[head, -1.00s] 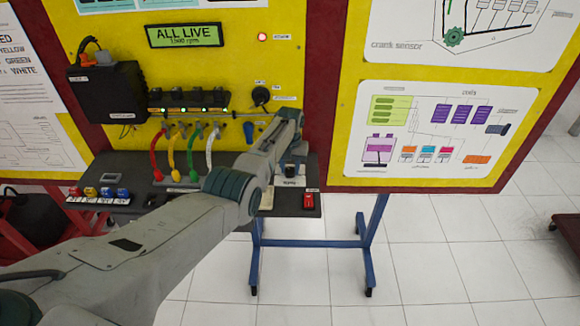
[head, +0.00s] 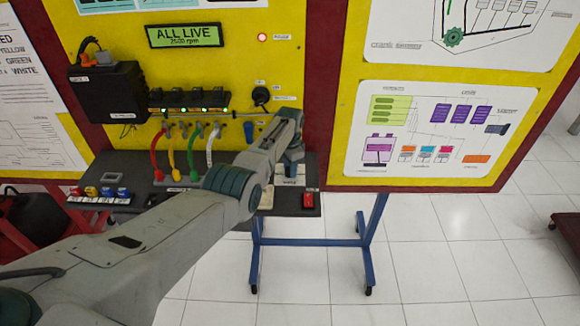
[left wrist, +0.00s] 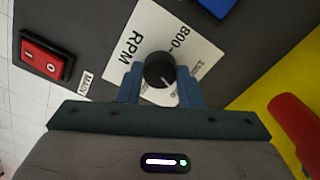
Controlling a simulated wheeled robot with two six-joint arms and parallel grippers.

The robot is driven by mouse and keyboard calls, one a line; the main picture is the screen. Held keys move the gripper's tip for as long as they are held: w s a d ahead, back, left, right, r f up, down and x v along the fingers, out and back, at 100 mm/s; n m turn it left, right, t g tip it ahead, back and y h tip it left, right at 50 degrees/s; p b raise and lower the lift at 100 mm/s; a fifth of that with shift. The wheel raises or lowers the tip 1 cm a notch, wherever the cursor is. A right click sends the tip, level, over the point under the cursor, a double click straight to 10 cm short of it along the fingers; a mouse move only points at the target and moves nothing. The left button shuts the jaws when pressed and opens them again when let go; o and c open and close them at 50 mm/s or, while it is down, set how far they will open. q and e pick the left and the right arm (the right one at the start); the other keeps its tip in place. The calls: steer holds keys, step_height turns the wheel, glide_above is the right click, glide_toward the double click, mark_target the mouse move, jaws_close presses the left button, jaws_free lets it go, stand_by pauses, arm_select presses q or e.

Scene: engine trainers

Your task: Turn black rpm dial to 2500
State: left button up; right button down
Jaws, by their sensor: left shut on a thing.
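The black RPM dial (left wrist: 158,66) sits on a white RPM label plate (left wrist: 160,32) in the left wrist view. My left gripper (left wrist: 160,80) is shut on the dial, one blue finger on each side. The dial's white pointer line faces the lower right, towards the gripper body. In the head view my left gripper (head: 291,160) is over the panel shelf and hides the dial. The green display (head: 185,35) reads ALL LIVE, with small text that looks like 2500 rpm. My right gripper is not in view.
A red rocker switch (left wrist: 46,55) is beside the label plate; it also shows in the head view (head: 308,201). Red, yellow, green and white cables (head: 211,143) rise from the shelf (head: 140,165). A blue part is at the wrist view's top edge.

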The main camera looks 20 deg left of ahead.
arm_select(q)
steer(key=shift+m, duration=1.2)
steer(key=o, duration=1)
steer(key=shift+r, duration=0.1)
steer(key=shift+r, duration=0.3)
step_height(320, 180, up, 10)
steer(key=shift+r+b, duration=0.1)
steer(key=shift+b, duration=0.65)
